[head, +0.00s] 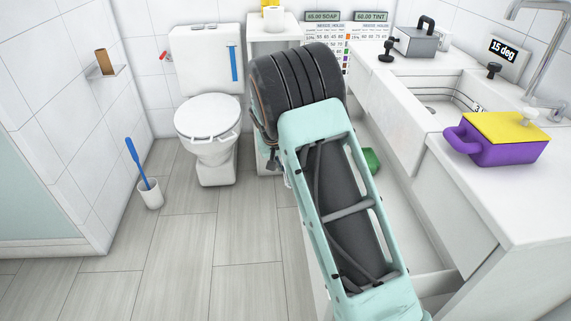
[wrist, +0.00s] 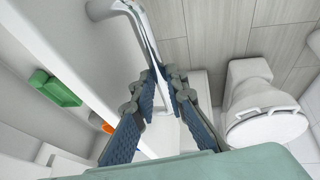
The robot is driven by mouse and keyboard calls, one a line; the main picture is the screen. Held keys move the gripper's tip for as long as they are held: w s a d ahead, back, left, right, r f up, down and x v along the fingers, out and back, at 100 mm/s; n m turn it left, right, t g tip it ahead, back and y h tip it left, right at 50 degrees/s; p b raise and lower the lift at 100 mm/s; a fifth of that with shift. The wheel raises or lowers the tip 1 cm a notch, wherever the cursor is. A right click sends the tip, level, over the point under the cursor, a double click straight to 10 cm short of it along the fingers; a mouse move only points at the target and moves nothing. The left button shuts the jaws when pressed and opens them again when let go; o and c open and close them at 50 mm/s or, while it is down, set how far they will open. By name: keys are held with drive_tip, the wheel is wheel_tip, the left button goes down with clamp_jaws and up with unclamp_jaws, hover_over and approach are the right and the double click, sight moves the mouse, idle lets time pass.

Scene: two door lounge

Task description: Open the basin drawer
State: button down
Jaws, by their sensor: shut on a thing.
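The basin drawer (head: 398,215) is a white drawer under the basin counter in the head view. It stands pulled out, with its inside visible. In the wrist view the drawer (wrist: 78,45) shows its white front wall. A curved silver handle (wrist: 141,28) is on its outer face. My gripper (wrist: 162,86) has blue-padded fingers, shut on the handle, one on each side of it. In the head view my arm hides the gripper and the handle. A green block (wrist: 55,88) lies inside the drawer, and an orange thing (wrist: 107,127) is partly hidden by a finger.
The white basin (head: 437,100) is set in the counter above. A purple pot with a yellow lid (head: 500,140) stands on the counter. A toilet (head: 208,115) and a brush holder (head: 149,194) stand at the left. The tiled floor (head: 180,260) left of my arm is clear.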

drive_tip(key=c, duration=1.9)
unclamp_jaws()
drive_tip(key=shift+c, duration=0.2)
drive_tip(key=v, duration=1.2)
